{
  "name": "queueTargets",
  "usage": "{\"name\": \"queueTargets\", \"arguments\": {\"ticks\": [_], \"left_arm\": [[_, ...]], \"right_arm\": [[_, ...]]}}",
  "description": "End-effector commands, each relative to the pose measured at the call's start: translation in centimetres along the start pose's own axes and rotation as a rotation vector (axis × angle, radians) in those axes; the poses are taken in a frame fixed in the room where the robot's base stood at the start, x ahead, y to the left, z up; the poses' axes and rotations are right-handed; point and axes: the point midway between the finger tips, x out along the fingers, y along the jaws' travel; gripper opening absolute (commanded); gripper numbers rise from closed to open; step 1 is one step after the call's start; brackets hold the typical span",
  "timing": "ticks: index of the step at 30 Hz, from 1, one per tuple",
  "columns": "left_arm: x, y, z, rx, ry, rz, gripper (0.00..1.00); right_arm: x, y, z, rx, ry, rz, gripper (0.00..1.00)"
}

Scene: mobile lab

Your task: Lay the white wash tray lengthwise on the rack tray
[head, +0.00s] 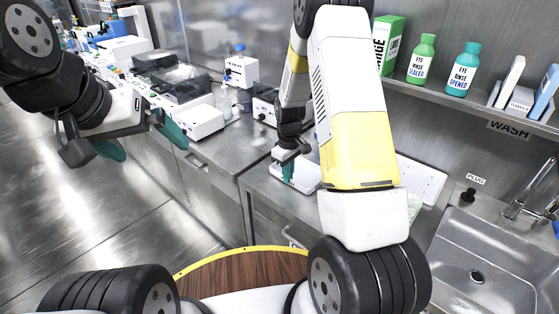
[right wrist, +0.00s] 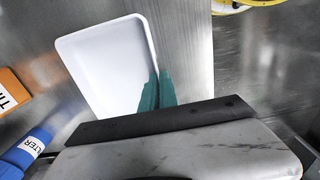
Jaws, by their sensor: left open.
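The white wash tray (right wrist: 105,65) is a shallow white tray with raised rims; in the head view it shows partly (head: 307,176) on the steel counter, behind my right arm. My right gripper (head: 289,172) points down at it. In the right wrist view its teal fingers (right wrist: 157,90) stand close together on either side of the tray's right wall, shut on it. My left gripper (head: 140,145) is open and empty over the floor, left of the counter. A white flat tray (head: 422,178) lies partly hidden behind my right arm; I cannot tell if it is the rack tray.
A sink (head: 490,265) with a tap is at the right, with a black plug (head: 468,195) beside it. A shelf above holds eye rinse bottles (head: 422,60). Lab devices (head: 200,122) crowd the left counter. An orange box (right wrist: 12,92) and blue bottle (right wrist: 30,150) are near the tray.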

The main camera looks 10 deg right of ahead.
Motion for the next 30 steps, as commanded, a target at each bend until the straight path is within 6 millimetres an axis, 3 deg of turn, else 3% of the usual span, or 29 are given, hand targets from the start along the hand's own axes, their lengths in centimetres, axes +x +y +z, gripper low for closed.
{"name": "queueTargets", "arguments": {"ticks": [2,6,17,22,30], "left_arm": [[0.0,0.0,0.0,0.000,0.000,0.000,1.00],[0.0,0.0,0.0,0.000,0.000,0.000,1.00],[0.0,0.0,0.0,0.000,0.000,0.000,1.00],[0.0,0.0,0.0,0.000,0.000,0.000,1.00],[0.0,0.0,0.0,0.000,0.000,0.000,1.00]], "right_arm": [[0.3,0.0,0.0,0.000,-0.001,0.000,0.00],[0.2,0.0,0.0,0.000,0.000,0.000,0.25],[-0.2,0.0,0.0,0.000,0.001,0.001,0.25],[-2.6,0.1,-0.1,0.000,0.004,0.002,0.25],[-8.4,0.1,-0.1,0.001,0.003,0.002,0.25]]}}
